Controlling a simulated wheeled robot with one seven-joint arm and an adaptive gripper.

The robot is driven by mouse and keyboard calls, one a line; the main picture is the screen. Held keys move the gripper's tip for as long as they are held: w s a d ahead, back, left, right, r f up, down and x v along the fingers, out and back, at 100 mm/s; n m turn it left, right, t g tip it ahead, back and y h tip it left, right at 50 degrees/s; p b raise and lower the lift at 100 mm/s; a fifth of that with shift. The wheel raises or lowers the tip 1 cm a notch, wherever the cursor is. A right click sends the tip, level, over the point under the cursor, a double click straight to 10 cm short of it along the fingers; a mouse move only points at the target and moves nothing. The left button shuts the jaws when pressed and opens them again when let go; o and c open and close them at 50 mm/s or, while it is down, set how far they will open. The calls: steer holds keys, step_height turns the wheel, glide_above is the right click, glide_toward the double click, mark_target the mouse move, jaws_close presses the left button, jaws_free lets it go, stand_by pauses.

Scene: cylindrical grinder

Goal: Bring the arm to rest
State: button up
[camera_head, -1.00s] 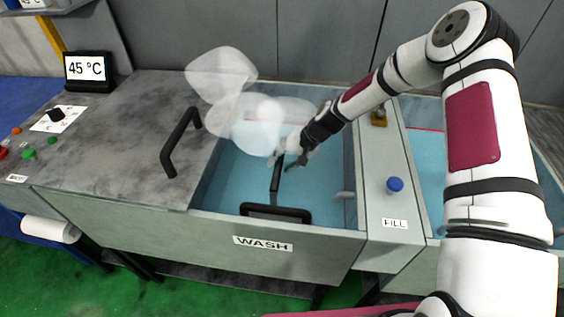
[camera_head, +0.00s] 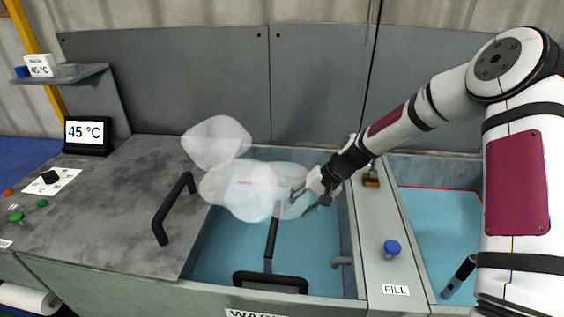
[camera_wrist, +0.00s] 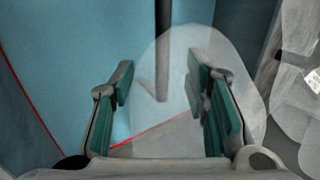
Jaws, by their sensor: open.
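My gripper (camera_head: 308,200) is at the end of my outstretched arm, over the open wash tank (camera_head: 205,258) in the head view. In the wrist view its two green-padded fingers (camera_wrist: 170,105) are spread apart with nothing held between them. Pale translucent steam-like puffs (camera_head: 225,145) hang beside and partly over the gripper. A dark handle bar (camera_head: 271,240) rises from a black-framed piece (camera_head: 270,283) in the tank, just below and left of the gripper. The bar also shows beyond the fingers in the wrist view (camera_wrist: 162,50).
A grey lid with a black handle (camera_head: 172,207) lies left of the tank. A divider (camera_head: 385,225) with a blue knob (camera_head: 392,248) stands to the right, before a second blue tank (camera_head: 430,215). A display (camera_head: 87,134) reads 45 °C. A grey wall (camera_head: 320,85) rises behind.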

steer(key=s+d+r+n+t+h, duration=0.1)
steer(key=s+d+r+h, duration=0.2)
steer(key=s+r, duration=0.6)
steer(key=s+d+r+n+h, duration=0.25)
steer(key=s+r, duration=0.25)
steer(key=r, duration=0.8)
steer(key=s+d+r+t, duration=0.1)
steer(key=s+r, duration=0.3)
steer(key=s, duration=0.5)
steer(key=s+d+r+m+t, duration=0.1)
steer(key=s+d+r+t, duration=0.1)
steer(key=s, duration=0.7)
steer(key=shift+s+d+r+h, duration=0.25)
steer(key=shift+d+r+h, duration=0.25)
steer(key=shift+r, duration=0.4)
